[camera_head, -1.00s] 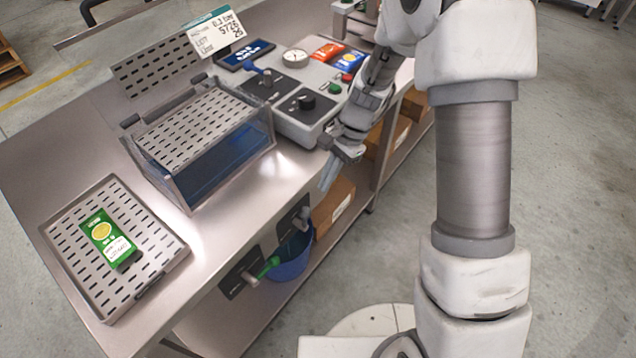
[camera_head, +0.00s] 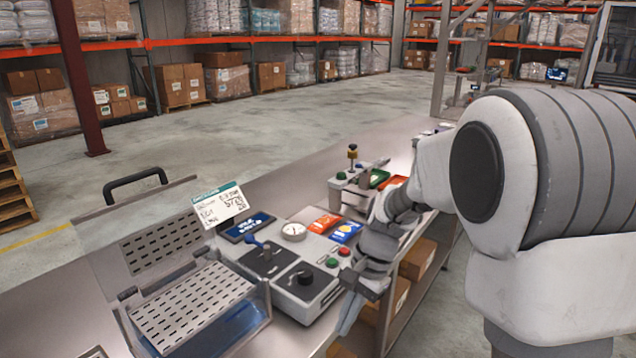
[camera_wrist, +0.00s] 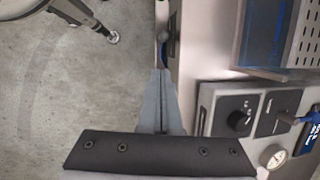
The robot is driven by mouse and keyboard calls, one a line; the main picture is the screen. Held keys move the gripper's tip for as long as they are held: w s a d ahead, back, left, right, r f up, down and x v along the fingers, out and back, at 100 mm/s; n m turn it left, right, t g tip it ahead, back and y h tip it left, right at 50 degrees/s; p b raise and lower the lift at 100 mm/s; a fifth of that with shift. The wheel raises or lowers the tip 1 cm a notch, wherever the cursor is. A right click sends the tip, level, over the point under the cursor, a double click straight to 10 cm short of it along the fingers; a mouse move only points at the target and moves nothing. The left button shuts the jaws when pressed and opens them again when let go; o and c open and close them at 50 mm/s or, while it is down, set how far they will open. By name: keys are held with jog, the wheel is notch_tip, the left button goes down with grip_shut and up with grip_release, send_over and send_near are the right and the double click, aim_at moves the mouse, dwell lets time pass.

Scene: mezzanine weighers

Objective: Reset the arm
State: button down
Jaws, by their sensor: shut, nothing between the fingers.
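My gripper (camera_head: 349,316) hangs in front of the bench edge in the head view, to the right of the control box. Its fingers point down and are empty. In the wrist view the two grey fingertips (camera_wrist: 158,72) meet, shut, over the bench's front edge. The control box (camera_head: 297,312) stands on the steel bench with dark knobs, a blue lever, a round gauge (camera_head: 294,231) and red and green buttons. In the wrist view its panel (camera_wrist: 207,95) lies to the right of the fingers, apart from them.
A perforated lidded tank (camera_head: 195,303) with blue liquid stands left of the control box. A sign (camera_head: 220,205) and a display (camera_head: 246,228) stand behind. Red and blue packets (camera_head: 324,223) lie on the box. Cartons (camera_head: 417,259) sit on the shelf below. Floor before the bench is free.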

jog(key=s+d+r+n+t+h, duration=0.1)
jog(key=s+d+r+n+t, duration=0.2)
jog(key=s+r, duration=0.4)
jog(key=s+d+r+n+t+h+p, duration=0.1)
jog(key=s+d+r+n+t, duration=0.3)
jog(key=s+r, duration=0.4)
jog(key=shift+s+d+r+n+h, duration=0.3)
jog(key=shift+s+d+n+h, duration=0.45)
jog(key=shift+s, duration=0.35)
